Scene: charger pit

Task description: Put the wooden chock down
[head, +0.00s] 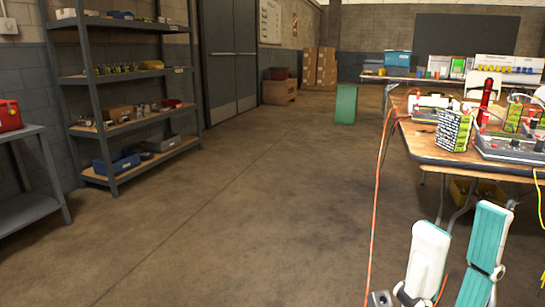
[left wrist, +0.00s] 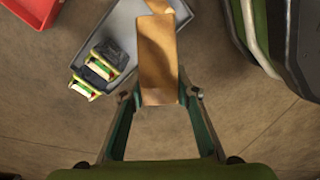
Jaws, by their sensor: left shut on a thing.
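The wooden chock (left wrist: 158,58) is a plain brown block in the left wrist view. My left gripper (left wrist: 159,96) is shut on its near end, with a green finger on each side. The chock's far part overlaps a grey tray (left wrist: 122,28) in the picture; I cannot tell whether it touches it. My right gripper (head: 460,219) shows at the lower right of the head view. Its two white and teal fingers stand apart with nothing between them. My left gripper and the chock are not seen in the head view.
A red container (left wrist: 35,10) is at the upper left. In the head view a cluttered workbench (head: 425,148) stands right, with an orange cable (head: 376,200) hanging down. Shelving (head: 95,105) stands left; the middle floor is clear.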

